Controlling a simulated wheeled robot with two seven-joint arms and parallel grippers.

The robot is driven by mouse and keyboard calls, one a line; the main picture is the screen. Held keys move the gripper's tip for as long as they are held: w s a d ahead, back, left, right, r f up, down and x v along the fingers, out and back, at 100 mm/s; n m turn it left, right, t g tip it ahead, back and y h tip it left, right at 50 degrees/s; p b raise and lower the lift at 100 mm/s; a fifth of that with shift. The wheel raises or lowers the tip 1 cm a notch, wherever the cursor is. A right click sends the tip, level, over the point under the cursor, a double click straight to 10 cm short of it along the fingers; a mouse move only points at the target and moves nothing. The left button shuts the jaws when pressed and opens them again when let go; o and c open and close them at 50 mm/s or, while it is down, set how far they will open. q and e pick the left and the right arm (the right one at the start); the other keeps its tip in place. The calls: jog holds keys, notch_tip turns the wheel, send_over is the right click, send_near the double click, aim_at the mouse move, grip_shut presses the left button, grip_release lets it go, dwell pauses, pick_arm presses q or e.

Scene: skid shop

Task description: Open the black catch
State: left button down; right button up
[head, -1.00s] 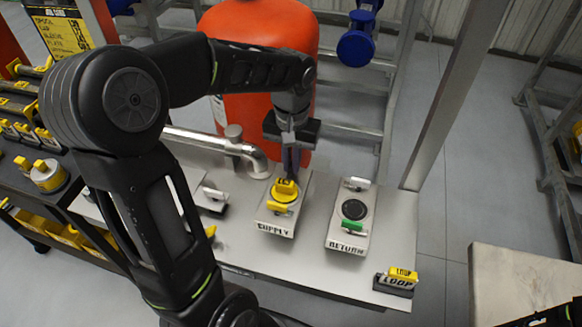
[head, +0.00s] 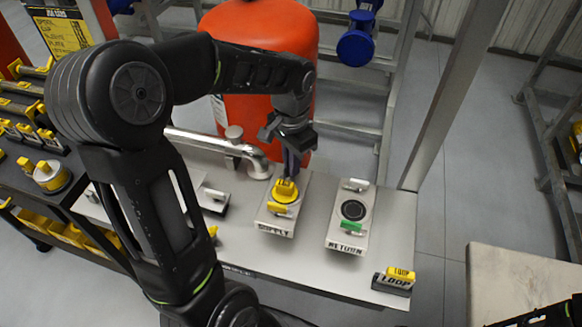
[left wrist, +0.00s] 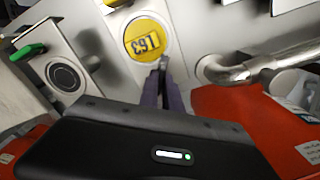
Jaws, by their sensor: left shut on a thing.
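The SUPPLY plate (head: 275,224) lies on the grey bench, with a yellow round cap (head: 285,190) and a yellow-handled catch (head: 277,208) at its near end. My left gripper (head: 291,170) reaches down at the plate's far end, behind the cap. In the left wrist view, its fingers (left wrist: 163,68) are closed on a small dark catch beside the yellow cap (left wrist: 142,38). The fingers hide most of this black catch, so its lever position is unclear.
The RETURN plate (head: 340,236) with a green-handled catch (head: 351,227) lies to the right. A LOOP block (head: 393,281) sits at the bench's right corner. A bent metal pipe (head: 215,146) and an orange tank (head: 262,32) stand close behind the gripper.

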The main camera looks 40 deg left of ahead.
pick_arm(q)
jog(key=shift+r+m+p, duration=0.1)
jog(key=shift+m+p, duration=0.3)
jog(key=shift+m, duration=1.4)
